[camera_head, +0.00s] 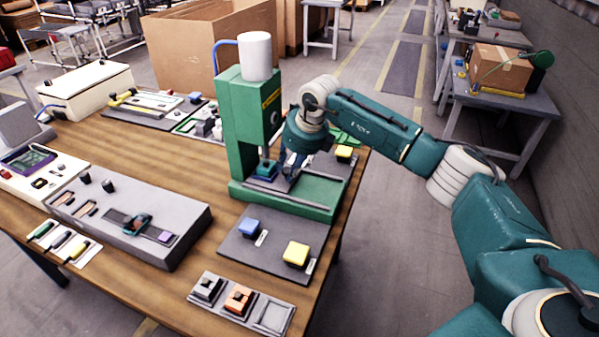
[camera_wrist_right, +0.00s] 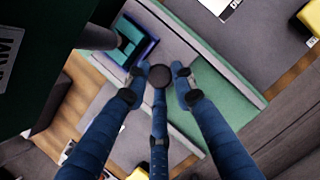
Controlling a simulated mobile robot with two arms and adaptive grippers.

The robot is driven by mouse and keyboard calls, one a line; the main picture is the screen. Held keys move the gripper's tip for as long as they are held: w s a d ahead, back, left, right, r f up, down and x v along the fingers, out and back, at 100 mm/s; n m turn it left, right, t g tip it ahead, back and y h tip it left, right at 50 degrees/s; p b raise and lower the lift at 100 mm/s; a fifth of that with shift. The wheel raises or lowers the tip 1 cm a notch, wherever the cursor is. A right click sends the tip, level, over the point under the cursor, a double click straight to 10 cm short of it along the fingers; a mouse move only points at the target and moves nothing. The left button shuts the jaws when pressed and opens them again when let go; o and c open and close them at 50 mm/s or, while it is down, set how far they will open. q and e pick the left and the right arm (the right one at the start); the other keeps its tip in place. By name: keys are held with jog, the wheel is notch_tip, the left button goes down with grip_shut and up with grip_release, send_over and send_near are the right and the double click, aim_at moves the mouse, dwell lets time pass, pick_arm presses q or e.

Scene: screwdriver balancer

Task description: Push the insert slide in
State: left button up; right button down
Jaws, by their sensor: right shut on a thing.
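The green press (camera_head: 244,130) stands on the table, with a blue-teal holder block (camera_head: 265,170) low under its ram. The holder also shows at the upper left of the right wrist view (camera_wrist_right: 131,40), beside a grey slide strip (camera_wrist_right: 178,45). My right gripper (camera_head: 290,172) is at the press base, just right of the holder. In the wrist view its blue fingers (camera_wrist_right: 161,74) close around a small dark round knob (camera_wrist_right: 160,76), which seems to belong to the insert slide. The fingers hide how the knob joins the slide. My left gripper is not in view.
The press's green base plate (camera_head: 308,190) lies bare right of the gripper. A grey mat with a blue button (camera_head: 248,228) and a yellow button (camera_head: 296,254) lies in front. Another yellow button (camera_head: 345,152) is behind the gripper. A grey fixture box (camera_head: 170,205) stands to the left.

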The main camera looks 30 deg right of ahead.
jog(key=shift+w+a+r, duration=0.2)
jog(key=shift+w+r, duration=0.05)
jog(key=shift+r, duration=0.05)
jog(key=shift+d, duration=0.1)
jog(key=c, duration=1.7)
grip_release()
jog(key=shift+o, duration=1.2)
jog(key=shift+w+a+f, duration=0.1)
jog(key=shift+a, duration=0.1)
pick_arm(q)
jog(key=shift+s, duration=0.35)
pick_arm(e)
jog(key=shift+d, duration=0.15)
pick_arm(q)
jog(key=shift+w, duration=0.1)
pick_arm(e)
jog(key=v, duration=1.2)
